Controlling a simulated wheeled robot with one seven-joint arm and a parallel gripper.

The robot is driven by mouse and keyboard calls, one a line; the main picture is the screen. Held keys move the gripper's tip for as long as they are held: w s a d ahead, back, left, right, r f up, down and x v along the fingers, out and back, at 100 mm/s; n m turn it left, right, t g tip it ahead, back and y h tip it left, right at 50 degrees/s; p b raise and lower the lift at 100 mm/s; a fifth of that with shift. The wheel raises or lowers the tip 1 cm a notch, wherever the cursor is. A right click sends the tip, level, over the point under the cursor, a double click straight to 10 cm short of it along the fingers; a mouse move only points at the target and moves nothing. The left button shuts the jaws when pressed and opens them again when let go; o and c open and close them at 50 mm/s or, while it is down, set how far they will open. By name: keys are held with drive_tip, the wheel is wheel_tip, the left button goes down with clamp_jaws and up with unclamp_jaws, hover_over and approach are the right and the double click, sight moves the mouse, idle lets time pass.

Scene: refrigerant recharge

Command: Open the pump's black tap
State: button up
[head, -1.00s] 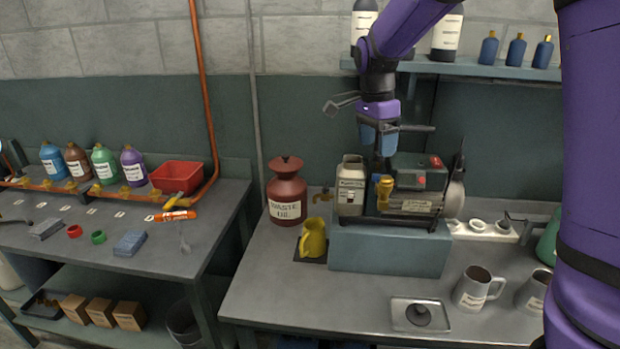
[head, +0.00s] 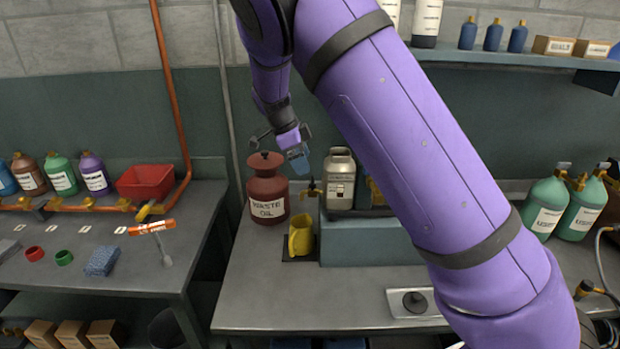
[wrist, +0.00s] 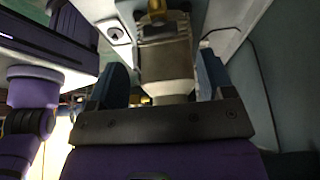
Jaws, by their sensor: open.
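The pump stands on a blue-grey block (head: 365,245). In the head view its grey labelled canister (head: 340,180) shows, and the rest is mostly hidden behind my arm. A small tap with a dark handle (head: 311,191) sticks out at the canister's left, above the yellow jug (head: 300,238). My gripper (head: 300,160) is open, with blue fingers, just above and left of the tap, apart from it. In the wrist view a grey metal body (wrist: 165,65) shows between the fingers, with a brass piece (wrist: 157,10) at the top edge; I cannot tell which parts these are.
A dark red waste oil can (head: 267,192) stands close left of the tap. A tray with a black knob (head: 415,303) lies at the bench front. Green bottles (head: 545,208) stand at the right. A shelf (head: 500,57) runs above.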

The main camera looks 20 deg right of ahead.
sight(313, 180)
drive_tip(key=x, duration=0.6)
drive_tip(key=shift+d+f, duration=0.15)
drive_tip(key=shift+f, duration=0.1)
drive_tip(key=c, duration=0.9)
drive_tip(key=shift+n+t, duration=0.3)
drive_tip(key=shift+n, duration=0.4)
drive_tip(key=o, duration=0.9)
drive_tip(key=v, duration=1.1)
